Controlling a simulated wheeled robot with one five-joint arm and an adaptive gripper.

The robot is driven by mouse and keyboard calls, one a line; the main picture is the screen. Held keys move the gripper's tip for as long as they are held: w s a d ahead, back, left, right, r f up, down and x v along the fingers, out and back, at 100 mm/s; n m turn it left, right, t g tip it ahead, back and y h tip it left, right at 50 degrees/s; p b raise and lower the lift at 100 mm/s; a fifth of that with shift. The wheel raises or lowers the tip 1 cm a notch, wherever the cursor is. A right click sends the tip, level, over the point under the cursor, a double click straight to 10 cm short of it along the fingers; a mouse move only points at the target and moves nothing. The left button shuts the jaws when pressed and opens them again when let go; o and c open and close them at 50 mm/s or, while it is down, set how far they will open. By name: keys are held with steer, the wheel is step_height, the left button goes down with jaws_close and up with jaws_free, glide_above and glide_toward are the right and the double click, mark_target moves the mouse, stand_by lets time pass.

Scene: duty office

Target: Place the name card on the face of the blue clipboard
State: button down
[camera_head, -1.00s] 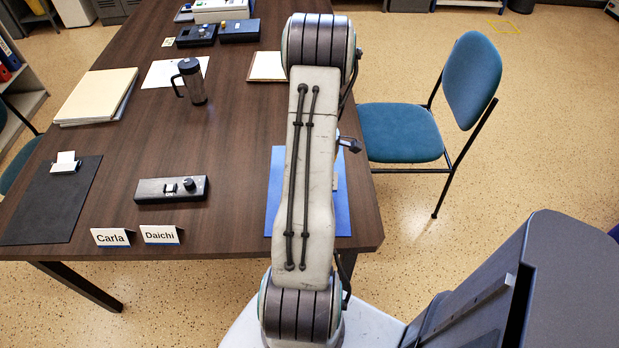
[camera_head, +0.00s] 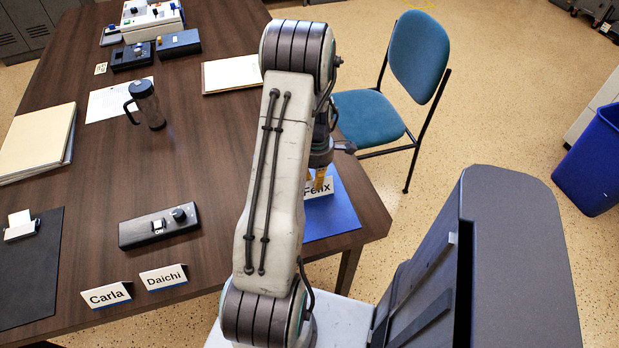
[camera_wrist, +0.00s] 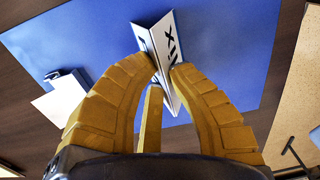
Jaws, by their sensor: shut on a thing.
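A white folded name card reading "Felix" (camera_head: 319,188) is between the yellow fingers of my gripper (camera_head: 320,181). In the wrist view the fingers of my gripper (camera_wrist: 163,76) are closed on the card (camera_wrist: 158,50), which shows part of its lettering. The blue clipboard (camera_head: 334,215) lies at the table's near right corner, partly hidden behind my arm. In the wrist view the blue clipboard (camera_wrist: 225,40) fills the space behind and below the card. I cannot tell whether the card touches the board.
The Carla card (camera_head: 106,295) and Daichi card (camera_head: 163,277) stand at the table's front edge. A blue chair (camera_head: 372,118) stands beyond the right edge.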

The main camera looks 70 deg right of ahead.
steer(key=c, duration=1.2)
jaws_free()
steer(key=shift+c, duration=0.2)
step_height(320, 180, up, 12)
steer(key=b, duration=0.2)
steer(key=shift+w+b, duration=0.15)
steer(key=shift+b, duration=0.15)
